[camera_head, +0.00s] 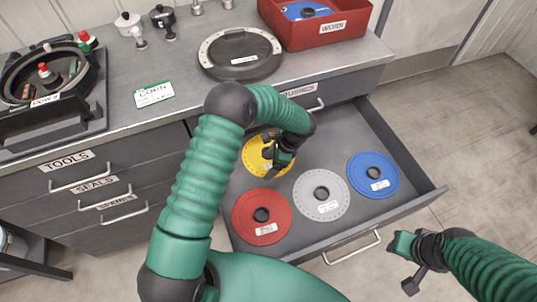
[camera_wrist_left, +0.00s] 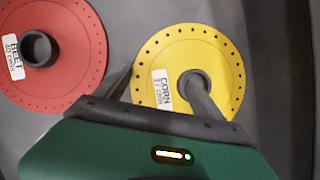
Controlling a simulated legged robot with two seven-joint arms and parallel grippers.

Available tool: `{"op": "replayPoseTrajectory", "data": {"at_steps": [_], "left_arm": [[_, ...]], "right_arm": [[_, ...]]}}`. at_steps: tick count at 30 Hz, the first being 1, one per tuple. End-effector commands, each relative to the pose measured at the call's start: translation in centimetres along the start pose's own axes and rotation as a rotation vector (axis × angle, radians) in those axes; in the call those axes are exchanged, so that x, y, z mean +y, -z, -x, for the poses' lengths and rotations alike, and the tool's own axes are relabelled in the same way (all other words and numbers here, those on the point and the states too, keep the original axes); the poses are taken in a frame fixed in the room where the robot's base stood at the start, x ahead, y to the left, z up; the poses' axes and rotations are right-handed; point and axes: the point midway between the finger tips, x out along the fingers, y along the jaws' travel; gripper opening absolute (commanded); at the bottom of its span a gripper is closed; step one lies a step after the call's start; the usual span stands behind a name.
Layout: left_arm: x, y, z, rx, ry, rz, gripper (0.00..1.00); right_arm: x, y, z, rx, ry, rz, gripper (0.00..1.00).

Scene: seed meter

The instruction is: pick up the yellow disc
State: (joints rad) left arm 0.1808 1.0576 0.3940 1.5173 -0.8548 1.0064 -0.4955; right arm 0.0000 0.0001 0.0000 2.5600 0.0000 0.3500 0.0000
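The yellow disc (camera_head: 252,158) lies flat in the open drawer, partly hidden by my left gripper (camera_head: 282,158) and arm. In the left wrist view the yellow disc (camera_wrist_left: 220,62) has a "CORN" label, small holes around its rim and a dark hub. My left gripper (camera_wrist_left: 160,88) is open over it. One finger is by the disc's left edge, and the other is over the hub. I cannot tell if either touches. My right gripper (camera_head: 408,268) is outside the drawer at lower right, with no disc at it; its opening is unclear.
The drawer (camera_head: 345,125) also holds a red disc (camera_head: 262,229), a grey disc (camera_head: 321,207) and a blue disc (camera_head: 373,166). The worktop above carries a red "WORN" bin (camera_head: 350,25), a round black lid (camera_head: 240,70) and a seed meter housing (camera_head: 50,88).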

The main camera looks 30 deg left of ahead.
Motion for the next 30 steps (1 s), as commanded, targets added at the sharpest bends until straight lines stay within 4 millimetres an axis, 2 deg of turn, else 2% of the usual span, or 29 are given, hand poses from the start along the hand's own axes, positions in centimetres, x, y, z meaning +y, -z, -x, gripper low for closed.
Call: {"op": "replayPoseTrajectory", "data": {"at_steps": [1,10,20,28,30], "left_arm": [[0.1,0.0,0.0,0.0,-0.001,0.0,0.69],[0.1,0.0,0.0,0.0,-0.001,-0.001,0.31],[0.0,-0.2,0.5,-0.001,0.0,-0.001,0.31],[0.0,-1.6,3.9,-0.001,0.002,0.0,0.31],[1.4,-0.6,3.9,-0.003,0.0,-0.007,0.31]], "right_arm": [[0.0,0.0,0.0,0.0,0.0,0.0,0.33],[0.0,0.0,0.0,0.0,0.0,0.0,0.33],[0.0,0.1,0.2,0.0,0.0,0.0,0.33],[0.0,0.3,1.2,0.0,0.0,0.0,0.33],[0.0,0.3,1.2,0.0,0.0,0.0,0.33]]}}
